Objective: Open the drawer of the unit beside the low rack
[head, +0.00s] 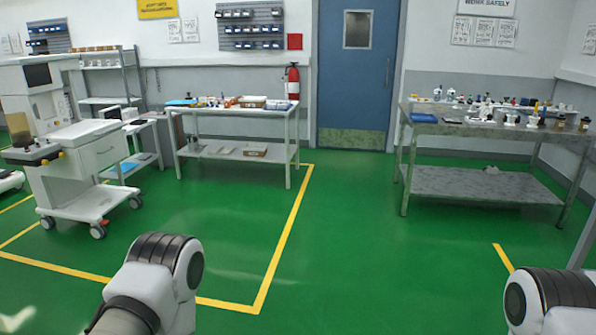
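A white wheeled anaesthesia unit (85,195) stands at the left on castors, with a dark screen on its upper part. Its white drawer front (103,151) with a small handle faces right and looks shut. A low rack (152,117) with shelves stands just behind and to the right of this unit. Part of another white wheeled unit (10,181) shows at the left edge, mostly cut off. Links of both my arms show at the bottom, well away from the units. Neither gripper is in view.
A white table (230,112) with small items stands right of the rack. A tall shelf (105,70) is behind the unit. The green floor (225,225) between is clear.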

